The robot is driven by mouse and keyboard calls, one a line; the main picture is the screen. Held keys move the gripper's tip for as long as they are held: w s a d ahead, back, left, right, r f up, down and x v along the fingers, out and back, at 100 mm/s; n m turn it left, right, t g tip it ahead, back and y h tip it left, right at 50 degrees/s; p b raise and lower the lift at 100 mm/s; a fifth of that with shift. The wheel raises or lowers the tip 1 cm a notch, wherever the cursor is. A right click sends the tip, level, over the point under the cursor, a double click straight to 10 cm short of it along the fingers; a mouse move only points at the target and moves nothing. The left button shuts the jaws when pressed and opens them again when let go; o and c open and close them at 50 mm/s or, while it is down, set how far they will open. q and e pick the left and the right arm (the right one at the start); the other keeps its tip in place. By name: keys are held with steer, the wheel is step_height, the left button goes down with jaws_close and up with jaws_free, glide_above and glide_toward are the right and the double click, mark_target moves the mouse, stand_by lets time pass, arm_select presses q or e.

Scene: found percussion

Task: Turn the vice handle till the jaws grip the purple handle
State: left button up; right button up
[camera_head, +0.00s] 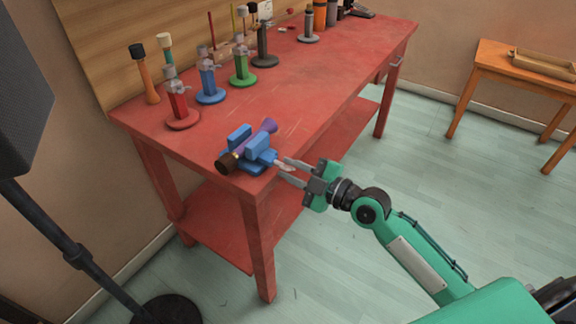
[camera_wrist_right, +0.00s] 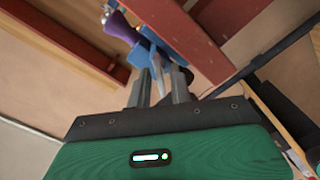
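The blue vice (camera_head: 257,146) sits at the near corner of the red bench. The purple handle (camera_head: 268,125) lies between its jaws, with a dark brass-coloured end (camera_head: 228,163) sticking out on the near left. It also shows in the right wrist view (camera_wrist_right: 120,27), beside the blue vice (camera_wrist_right: 140,55). The pale vice handle (camera_head: 285,167) sticks out from the vice's right side. My right gripper (camera_head: 284,167) is open, its fingers either side of the vice handle (camera_wrist_right: 159,75), seemingly with gaps. Whether the jaws touch the purple handle cannot be told. My left gripper is out of view.
The red bench (camera_head: 310,98) carries several coloured upright stands along its back, including red (camera_head: 178,103), blue (camera_head: 209,82) and green (camera_head: 242,68) ones. An orange table (camera_head: 515,77) stands at the right. Floor right of the bench is clear.

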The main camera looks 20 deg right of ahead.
steer(key=shift+w+a, duration=0.3)
steer(key=shift+w, duration=0.1)
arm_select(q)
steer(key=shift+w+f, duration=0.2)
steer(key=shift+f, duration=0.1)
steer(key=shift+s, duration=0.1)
arm_select(e)
steer(key=shift+c, duration=0.4)
jaws_close()
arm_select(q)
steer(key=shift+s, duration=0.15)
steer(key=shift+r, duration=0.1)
